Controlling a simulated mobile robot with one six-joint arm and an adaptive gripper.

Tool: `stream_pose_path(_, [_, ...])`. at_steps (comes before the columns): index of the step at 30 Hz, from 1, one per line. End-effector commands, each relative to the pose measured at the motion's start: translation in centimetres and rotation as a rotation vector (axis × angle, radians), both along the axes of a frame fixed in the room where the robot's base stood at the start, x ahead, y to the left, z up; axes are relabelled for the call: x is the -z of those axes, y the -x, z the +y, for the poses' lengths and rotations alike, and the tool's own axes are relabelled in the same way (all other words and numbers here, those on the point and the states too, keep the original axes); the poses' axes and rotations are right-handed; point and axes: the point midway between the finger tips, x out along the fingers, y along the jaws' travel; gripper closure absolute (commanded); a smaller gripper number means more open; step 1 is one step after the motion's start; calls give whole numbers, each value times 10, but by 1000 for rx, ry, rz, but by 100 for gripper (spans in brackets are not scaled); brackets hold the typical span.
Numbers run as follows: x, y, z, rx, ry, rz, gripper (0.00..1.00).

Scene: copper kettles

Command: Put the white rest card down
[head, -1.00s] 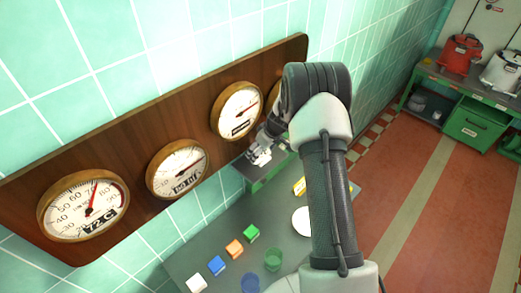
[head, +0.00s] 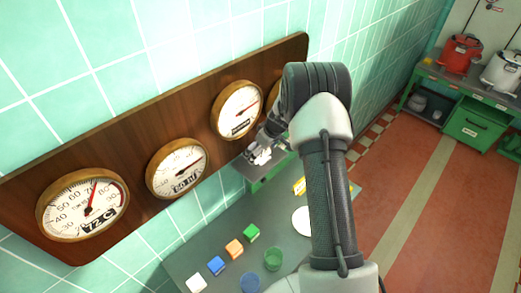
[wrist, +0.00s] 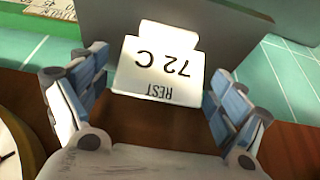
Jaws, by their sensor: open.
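The white rest card (wrist: 158,70) is between the fingers of my gripper (wrist: 157,84) in the wrist view. Its black print reads "REST" and "72 C", upside down in that view. The fingers are open, one on each side of the card, and look apart from its edges. A grey surface (wrist: 225,22) lies beyond the card; I cannot tell whether the card touches it. In the head view my gripper (head: 262,150) is small, below the gauge board, with the white card (head: 262,157) at its tip over a green-sided grey stand (head: 258,186).
A wooden board (head: 140,150) with several round gauges hangs on the tiled wall; the leftmost gauge (head: 82,205) carries "72 C". A grey table (head: 200,258) holds coloured blocks, blue and green cups (head: 273,259), a white disc (head: 301,221) and a yellow item (head: 299,186).

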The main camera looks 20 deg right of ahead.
Motion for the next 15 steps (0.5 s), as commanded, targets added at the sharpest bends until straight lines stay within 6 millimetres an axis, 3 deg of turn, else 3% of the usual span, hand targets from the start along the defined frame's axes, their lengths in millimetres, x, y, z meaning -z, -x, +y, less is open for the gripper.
stream_pose_path(6, [-6, 0, 0, 0, 0, 1, 10])
stream_pose_path(15, [-63, 22, -10, 1, 1, -4, 10])
